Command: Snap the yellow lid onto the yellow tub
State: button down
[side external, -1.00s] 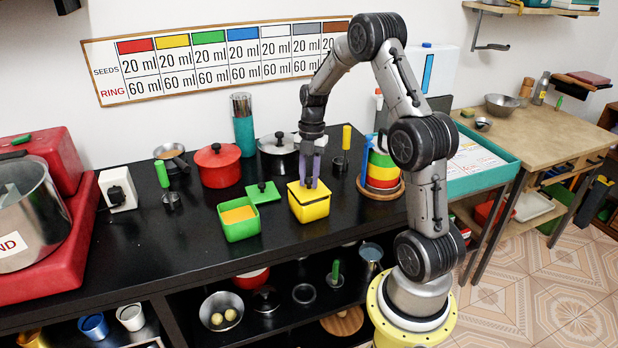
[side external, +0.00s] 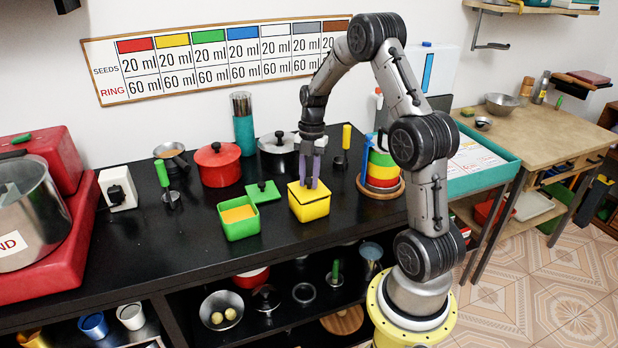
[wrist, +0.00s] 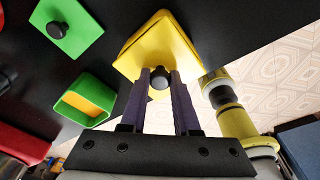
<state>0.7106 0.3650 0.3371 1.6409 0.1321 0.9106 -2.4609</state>
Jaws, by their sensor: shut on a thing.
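The yellow tub (side external: 312,211) stands on the black counter with the yellow lid (side external: 297,187) on top of it. A thin dark line shows between lid and tub in the side view; I cannot tell whether the lid is fully snapped down. My gripper (side external: 309,185) points down at the lid from above. In the wrist view, my gripper (wrist: 160,75) has its purple fingers on either side of the lid's dark knob (wrist: 159,82) and is shut on it. The yellow lid (wrist: 160,45) hides most of the tub there.
An open green tub (side external: 240,230) with orange contents stands close to the left, and its green lid (side external: 263,192) lies behind it. A stack of coloured rings (side external: 382,172) is at the right. The counter's front is clear.

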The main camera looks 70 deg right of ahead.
dwell(0.4)
jog(key=shift+c, duration=0.4)
grip_release()
jog(key=shift+r, duration=3.5)
grip_shut()
